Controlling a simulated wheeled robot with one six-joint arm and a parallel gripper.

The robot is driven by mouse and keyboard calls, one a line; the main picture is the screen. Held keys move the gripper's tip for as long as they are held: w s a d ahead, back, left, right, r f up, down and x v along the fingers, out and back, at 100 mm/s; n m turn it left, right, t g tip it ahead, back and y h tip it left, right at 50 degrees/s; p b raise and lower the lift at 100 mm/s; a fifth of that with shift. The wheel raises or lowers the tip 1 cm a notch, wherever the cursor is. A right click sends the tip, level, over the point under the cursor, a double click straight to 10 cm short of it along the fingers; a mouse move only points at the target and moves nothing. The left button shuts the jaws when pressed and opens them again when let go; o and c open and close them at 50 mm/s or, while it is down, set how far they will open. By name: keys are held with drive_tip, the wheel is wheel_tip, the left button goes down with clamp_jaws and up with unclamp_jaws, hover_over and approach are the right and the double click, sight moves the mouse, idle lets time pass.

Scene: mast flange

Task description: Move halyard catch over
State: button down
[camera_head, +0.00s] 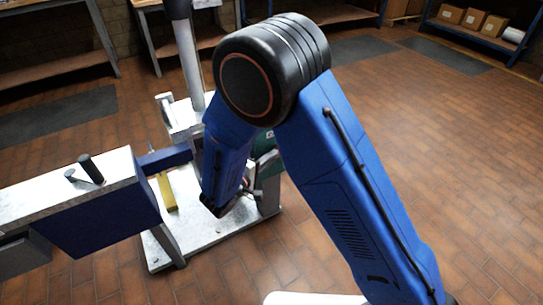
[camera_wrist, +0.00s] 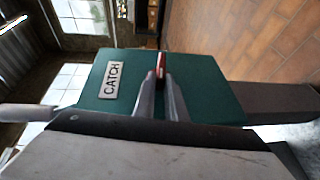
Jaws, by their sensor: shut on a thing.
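In the wrist view, a green box (camera_wrist: 210,88) carries a plate reading CATCH (camera_wrist: 112,78). A small red-tipped lever (camera_wrist: 161,62) stands in front of its face. My gripper (camera_wrist: 161,80) has its two grey fingers closed on this lever, one on each side. The fingers hide most of the lever, so its full shape and travel cannot be told. In the head view, a strip of the green box (camera_head: 267,146) shows behind my blue arm. My arm hides most of the box, and the grip on the lever cannot be made out there.
A grey mast (camera_head: 186,55) rises from a pale metal base plate (camera_head: 215,232). A yellow bar (camera_head: 167,192) lies by the mast's foot. A blue-and-white beam (camera_head: 105,215) with black pegs juts in from the left. Brick floor (camera_head: 445,150) is open on the right.

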drive_tip(key=shift+f+n+t+h, duration=0.3)
drive_tip(key=shift+f+t+h, duration=0.1)
drive_tip(key=shift+t, duration=0.1)
idle(0.3)
drive_tip(key=c, duration=1.8)
unclamp_jaws()
drive_tip(key=v, duration=1.7)
drive_tip(key=shift+f, duration=0.15)
drive_tip(key=shift+s+a, duration=0.1)
drive_tip(key=shift+s, duration=0.05)
